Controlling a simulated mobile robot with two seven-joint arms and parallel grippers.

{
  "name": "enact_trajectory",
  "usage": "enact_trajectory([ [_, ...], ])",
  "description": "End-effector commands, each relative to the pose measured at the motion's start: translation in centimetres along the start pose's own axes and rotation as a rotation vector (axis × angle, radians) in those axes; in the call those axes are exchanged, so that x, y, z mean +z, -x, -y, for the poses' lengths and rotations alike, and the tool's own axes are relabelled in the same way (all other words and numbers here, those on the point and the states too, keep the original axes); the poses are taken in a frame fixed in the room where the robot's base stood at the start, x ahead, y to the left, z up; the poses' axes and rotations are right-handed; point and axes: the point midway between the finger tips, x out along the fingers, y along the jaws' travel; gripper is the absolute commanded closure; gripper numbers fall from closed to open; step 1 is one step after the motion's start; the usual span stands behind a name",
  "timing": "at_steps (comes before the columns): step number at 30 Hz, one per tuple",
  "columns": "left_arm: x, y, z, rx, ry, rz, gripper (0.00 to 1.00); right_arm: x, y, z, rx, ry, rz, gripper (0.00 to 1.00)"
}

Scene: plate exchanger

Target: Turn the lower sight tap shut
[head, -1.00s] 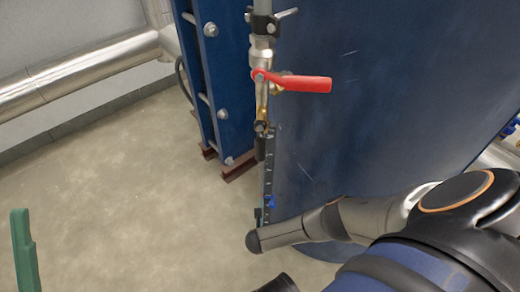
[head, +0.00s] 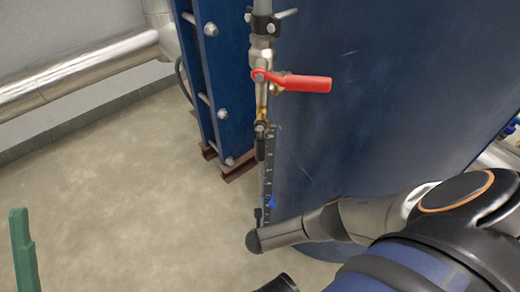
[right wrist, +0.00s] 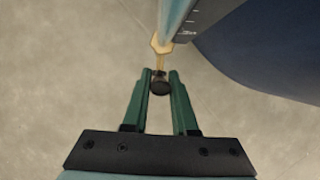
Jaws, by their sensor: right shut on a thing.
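The lower sight tap (right wrist: 160,87) shows in the right wrist view as a dark, rounded handle below a brass fitting (right wrist: 160,44) at the end of the sight tube. My right gripper (right wrist: 160,76) has its green fingers on either side of the handle and is shut on it. In the head view my right arm hides most of that place. The sight tube's scale (head: 268,165) runs down beside the blue plate, with a blue marker (head: 271,201) low on it. One green finger of my left gripper (head: 24,250) shows at the lower left; its jaw opening is out of sight.
A red-handled valve (head: 305,84) sits on the pipe above the sight tube, and a dark upper tap (head: 260,145) hangs below it. The big blue plate (head: 400,90) stands close on the right. Floor (head: 130,190) on the left is clear.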

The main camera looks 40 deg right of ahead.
Motion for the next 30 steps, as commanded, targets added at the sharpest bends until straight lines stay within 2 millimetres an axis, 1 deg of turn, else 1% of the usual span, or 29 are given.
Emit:
enact_trajectory([
  [4,0.2,0.2,-0.1,0.000,-0.001,0.000,0.50,-0.1,-0.1,-0.1,-0.016,0.004,0.002,1.00],
  [8,0.9,0.9,-0.5,0.004,-0.007,0.002,0.50,-0.1,-0.4,-0.8,-0.083,0.031,0.004,1.00],
  [15,3.3,3.0,-1.8,0.018,-0.029,0.018,0.50,-0.3,-0.9,-2.0,-0.266,0.108,0.003,1.00],
  [18,4.0,3.5,-2.2,0.020,-0.033,0.030,0.50,-0.3,-0.8,-2.2,-0.312,0.128,0.002,1.00],
  [22,4.3,3.7,-2.4,0.019,-0.033,0.035,0.50,-0.2,-0.6,-2.3,-0.342,0.142,0.000,1.00],
  [30,4.2,3.6,-2.4,0.019,-0.031,0.036,0.50,-0.2,-0.5,-2.2,-0.345,0.143,-0.001,1.00],
])
